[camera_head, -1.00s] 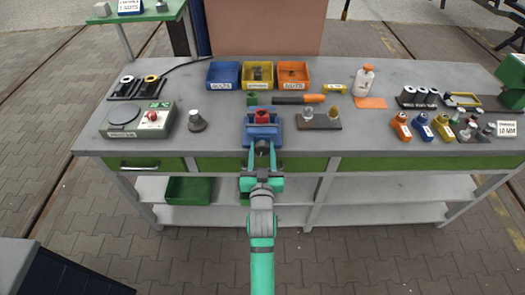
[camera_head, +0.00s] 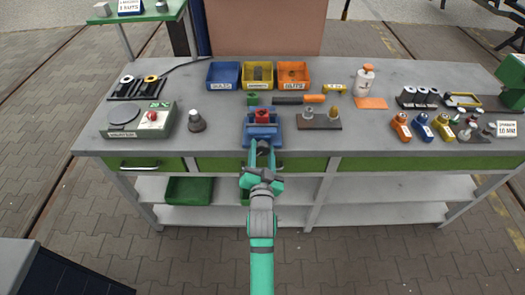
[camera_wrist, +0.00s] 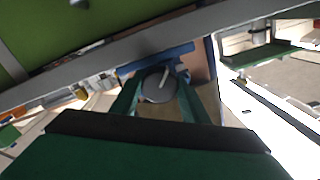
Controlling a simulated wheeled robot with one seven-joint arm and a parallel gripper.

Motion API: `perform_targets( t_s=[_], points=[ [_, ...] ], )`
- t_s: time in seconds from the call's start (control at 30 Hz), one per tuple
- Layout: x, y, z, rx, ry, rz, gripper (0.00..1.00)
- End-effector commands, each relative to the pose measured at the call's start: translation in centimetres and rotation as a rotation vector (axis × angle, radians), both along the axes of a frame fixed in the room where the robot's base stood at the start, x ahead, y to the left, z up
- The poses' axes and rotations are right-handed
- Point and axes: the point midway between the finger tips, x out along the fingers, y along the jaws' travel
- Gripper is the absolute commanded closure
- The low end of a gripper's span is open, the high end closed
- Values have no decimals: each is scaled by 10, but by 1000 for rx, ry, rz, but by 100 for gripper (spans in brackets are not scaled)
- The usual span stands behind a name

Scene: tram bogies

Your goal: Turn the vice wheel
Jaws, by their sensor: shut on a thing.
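The blue vice (camera_head: 262,136) stands at the front edge of the workbench, with a red piece (camera_head: 262,115) at its top between the jaws. My gripper (camera_head: 262,150) reaches the front of the vice from below, its fingers rolled to a slant. In the wrist view the vice wheel (camera_wrist: 158,86) is a round grey disc with a pale stripe, and the two green fingers lie on either side of it, shut on it. Part of the blue vice (camera_wrist: 155,60) shows behind the wheel. In the head view my gripper largely hides the wheel.
Blue, yellow and orange bins (camera_head: 257,75) stand behind the vice. A small stand with two knobs (camera_head: 320,119) is close on its right, a grey cone-shaped piece (camera_head: 196,122) on its left.

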Motion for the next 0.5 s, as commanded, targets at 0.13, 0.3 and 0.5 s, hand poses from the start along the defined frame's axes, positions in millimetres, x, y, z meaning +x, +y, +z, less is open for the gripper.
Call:
perform_targets(
  t_s=[0.13,0.3,0.5],
  points=[
    [0,0,-1,112,1,0,81],
    [0,0,-1,215,1,0,81],
    [0,1,-1,292,2,0,81]
  ],
)
